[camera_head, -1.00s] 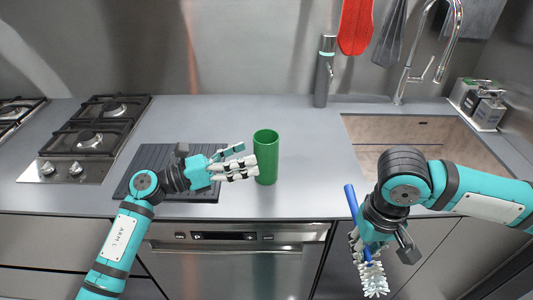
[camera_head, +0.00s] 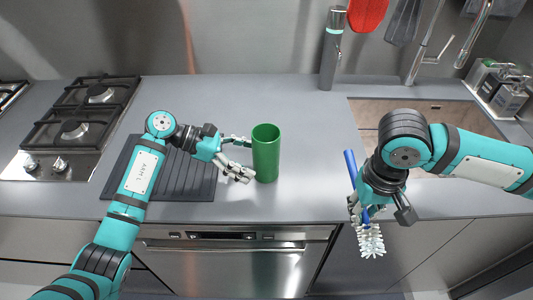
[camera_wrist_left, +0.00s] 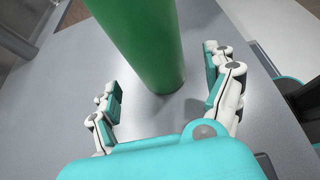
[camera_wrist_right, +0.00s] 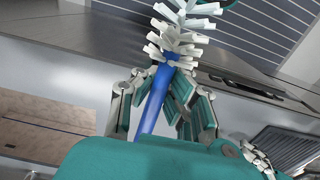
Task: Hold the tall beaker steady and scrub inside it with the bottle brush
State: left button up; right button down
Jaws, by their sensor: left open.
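A tall green beaker (camera_head: 266,155) stands upright on the grey counter in the head view. My left gripper (camera_head: 243,158) is open just left of it, its fingers pointing at the beaker. In the left wrist view the beaker (camera_wrist_left: 148,42) rises ahead, between and beyond the spread fingers (camera_wrist_left: 165,95). My right gripper (camera_head: 362,207) is shut around the blue handle of the bottle brush (camera_head: 370,240), in front of the counter's front edge. The brush's white bristles hang downward in the head view. The right wrist view shows the blue handle between the fingers and the bristles (camera_wrist_right: 180,38) beyond.
A dark ribbed mat (camera_head: 190,180) lies left of the beaker, partly under my left arm. A gas hob (camera_head: 75,125) is at the far left. A sink (camera_head: 365,115) is at the right, with a grey bottle-like dispenser (camera_head: 331,55) behind. The counter behind the beaker is clear.

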aim_at(262, 164)
pick_arm(q)
jog(key=b+x, duration=0.2)
jog(key=x, duration=0.1)
jog(key=shift+w+d+f+b, duration=0.1)
jog(key=shift+d+f+b, duration=0.1)
jog(key=shift+f+b, duration=0.15)
jog(key=shift+d+f+b, duration=0.1)
jog(key=shift+d+b, duration=0.2)
jog(key=shift+d, duration=0.3)
jog(key=c, duration=0.8)
